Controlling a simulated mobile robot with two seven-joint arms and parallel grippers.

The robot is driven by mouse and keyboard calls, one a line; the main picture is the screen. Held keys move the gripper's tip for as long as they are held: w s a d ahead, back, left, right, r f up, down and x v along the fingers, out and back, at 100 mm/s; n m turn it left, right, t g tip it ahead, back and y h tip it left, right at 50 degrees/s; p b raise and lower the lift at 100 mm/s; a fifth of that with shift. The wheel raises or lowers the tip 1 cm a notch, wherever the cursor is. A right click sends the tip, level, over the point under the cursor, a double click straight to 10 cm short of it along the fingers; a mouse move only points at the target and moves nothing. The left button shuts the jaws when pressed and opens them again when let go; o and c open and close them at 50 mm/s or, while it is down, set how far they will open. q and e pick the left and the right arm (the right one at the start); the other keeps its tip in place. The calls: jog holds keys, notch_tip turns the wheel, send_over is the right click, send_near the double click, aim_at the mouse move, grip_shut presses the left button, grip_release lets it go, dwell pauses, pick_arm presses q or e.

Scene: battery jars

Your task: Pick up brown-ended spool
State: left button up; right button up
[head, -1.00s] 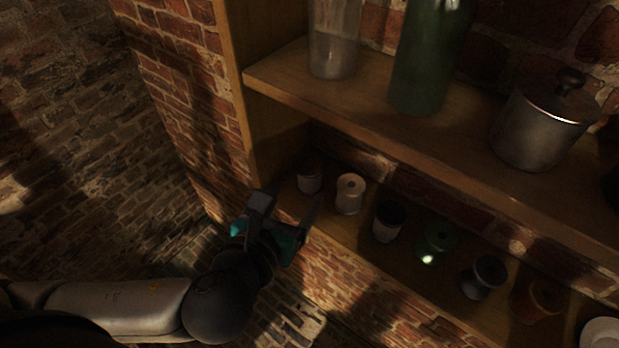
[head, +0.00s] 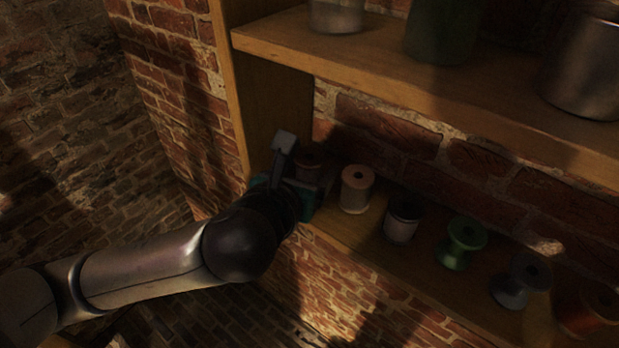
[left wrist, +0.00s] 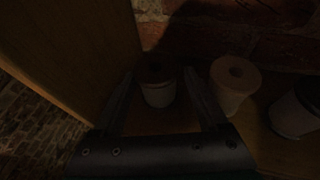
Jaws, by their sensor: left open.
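The brown-ended spool (head: 309,163) stands at the left end of the lower shelf, dim and partly hidden by my left gripper in the head view. The left wrist view shows its dark brown top and paler body (left wrist: 158,92) upright between my fingers. My left gripper (head: 304,161) is open, one finger on each side of the spool. In the left wrist view, the fingers (left wrist: 159,80) seem apart from it, but the dark makes contact hard to tell. My right gripper is not in view.
A pale pinkish spool (head: 356,190) stands close to the right of the gripper. A dark-topped white spool (head: 402,222), a green spool (head: 462,243) and others continue rightward. The wooden side panel (head: 238,120) is close on the left. The upper shelf (head: 400,72) hangs above.

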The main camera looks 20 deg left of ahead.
aim_at(316, 159)
pick_arm(q)
jog(key=shift+x, duration=2.7)
jog(key=shift+a+f, duration=0.1)
jog(key=shift+c, duration=0.4)
jog(key=c, duration=1)
